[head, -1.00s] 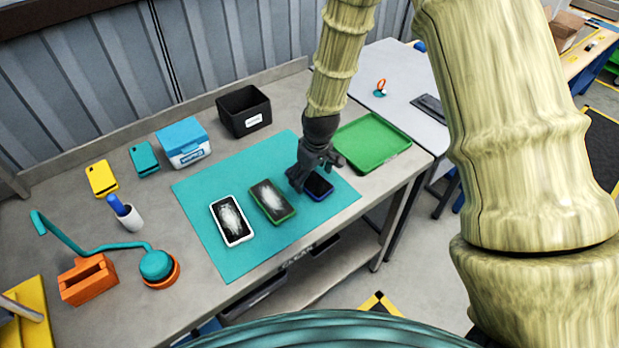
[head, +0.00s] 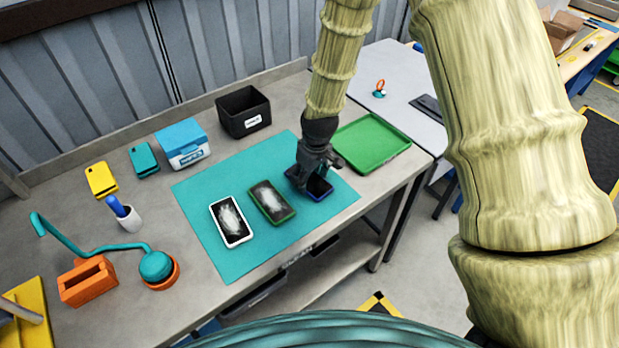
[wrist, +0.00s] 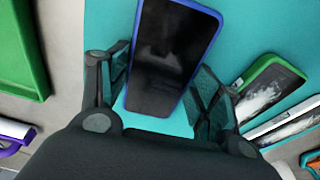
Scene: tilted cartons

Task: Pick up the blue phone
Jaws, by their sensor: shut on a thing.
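The blue phone (head: 318,187) has a dark screen and a blue edge. It is on the right part of the teal mat (head: 222,262), and I cannot tell whether it touches the mat. My gripper (head: 308,180) is over it, pointing down, and partly covers it. In the wrist view the phone (wrist: 172,55) lies between the two fingers of my gripper (wrist: 165,95), which are shut on its long sides. The fingertips are partly hidden by the phone.
A green-edged phone (head: 271,202) lies close on the left, then a white-edged phone (head: 231,221). A green tray (head: 371,143) is on the right. A black bin (head: 243,111) and a blue-and-white box (head: 182,144) stand behind. Bare mat lies in front.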

